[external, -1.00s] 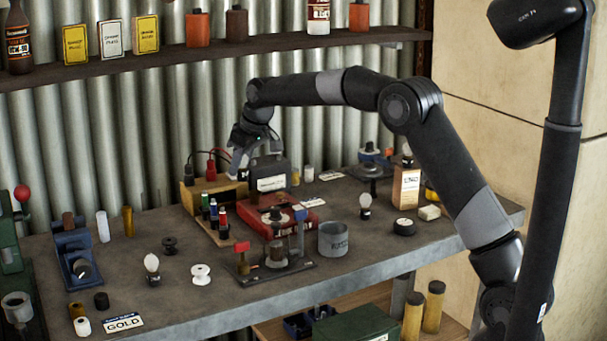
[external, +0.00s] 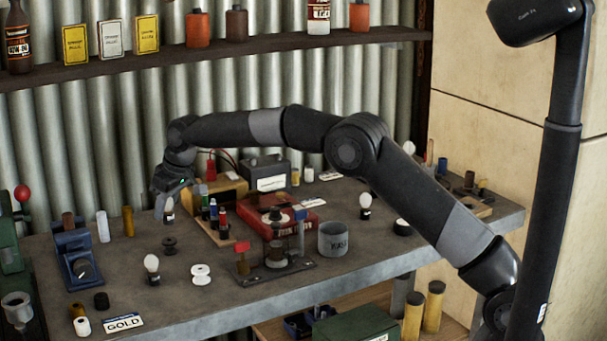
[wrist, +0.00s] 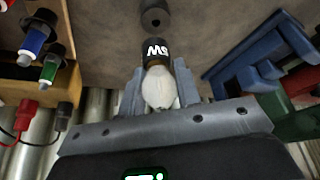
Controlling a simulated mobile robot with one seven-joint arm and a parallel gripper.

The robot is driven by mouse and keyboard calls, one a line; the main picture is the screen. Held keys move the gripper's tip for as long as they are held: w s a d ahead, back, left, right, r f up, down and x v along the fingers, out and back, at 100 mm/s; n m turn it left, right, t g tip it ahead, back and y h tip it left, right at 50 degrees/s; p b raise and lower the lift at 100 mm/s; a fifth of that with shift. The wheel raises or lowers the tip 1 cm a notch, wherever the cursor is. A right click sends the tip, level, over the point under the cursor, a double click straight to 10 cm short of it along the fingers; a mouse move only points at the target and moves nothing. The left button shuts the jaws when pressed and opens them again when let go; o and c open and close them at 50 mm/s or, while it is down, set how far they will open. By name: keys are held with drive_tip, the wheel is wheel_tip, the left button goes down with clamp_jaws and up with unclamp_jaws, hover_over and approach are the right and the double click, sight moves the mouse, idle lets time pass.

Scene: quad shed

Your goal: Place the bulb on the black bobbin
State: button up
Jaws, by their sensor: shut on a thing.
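My gripper (external: 163,207) is shut on a white bulb (wrist: 158,88) with a black, white-lettered base. The wrist view shows the bulb between the two fingers (wrist: 159,92), its base pointing away from the palm. In the external view the held bulb (external: 169,213) hangs roughly upright, base down, above the bench. The black bobbin (external: 169,246) stands on the bench just below and slightly in front of it, apart from it. In the wrist view the bobbin (wrist: 155,18) shows beyond the bulb's base, with its round hole visible.
A second bulb (external: 152,265) and a white bobbin (external: 201,273) stand close in front of the black bobbin. A blue tool (external: 74,255) is to the left. Another bulb (external: 366,204) stands farther right.

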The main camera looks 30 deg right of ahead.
sight(168, 214)
drive_tip(key=shift+a+f, duration=0.3)
drive_tip(key=shift+f, duration=1.85)
drive_tip(key=shift+f, duration=0.1)
drive_tip(key=o, duration=1)
